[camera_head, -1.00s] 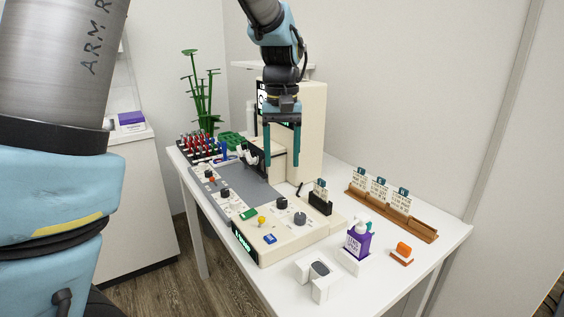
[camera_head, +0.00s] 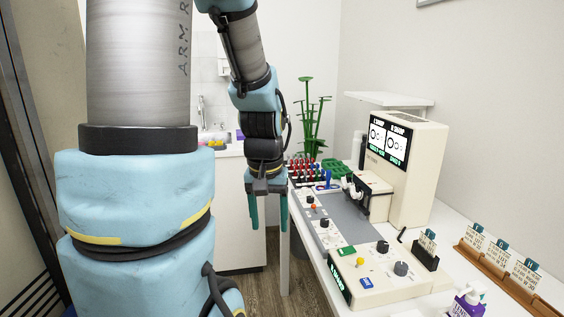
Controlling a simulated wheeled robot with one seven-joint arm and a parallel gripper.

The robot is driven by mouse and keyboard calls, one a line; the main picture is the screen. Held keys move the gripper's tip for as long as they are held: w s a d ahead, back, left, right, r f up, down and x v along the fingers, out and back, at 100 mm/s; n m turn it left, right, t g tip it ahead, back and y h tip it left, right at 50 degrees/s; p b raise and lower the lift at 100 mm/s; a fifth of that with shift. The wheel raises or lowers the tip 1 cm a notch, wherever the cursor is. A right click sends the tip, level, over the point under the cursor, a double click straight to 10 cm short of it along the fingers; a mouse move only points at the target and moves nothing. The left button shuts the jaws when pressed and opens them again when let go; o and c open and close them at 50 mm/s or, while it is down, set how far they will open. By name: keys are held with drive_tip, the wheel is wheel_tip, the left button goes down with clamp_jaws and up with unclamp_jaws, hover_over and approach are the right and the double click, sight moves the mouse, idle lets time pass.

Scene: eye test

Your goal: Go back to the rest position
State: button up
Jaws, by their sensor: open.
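My gripper (camera_head: 268,212) hangs pointing down at the left edge of the white table, with its two teal fingers apart and nothing between them. It is in front of the white cabinet, clear of the cream eye-test machine (camera_head: 412,168). The machine stands at the back of the table and has a panel of black and white signs. Its cream control panel (camera_head: 385,274) with knobs and coloured buttons lies at the front, beside a grey strip (camera_head: 345,222).
A wooden card holder (camera_head: 513,282) and a purple bottle (camera_head: 466,303) are at the right. A white cabinet (camera_head: 240,215) stands behind my gripper. Wood floor shows below.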

drive_tip(key=s+a, duration=0.2)
drive_tip(key=a, duration=0.2)
drive_tip(key=shift+s+f, duration=0.4)
idle(2.5)
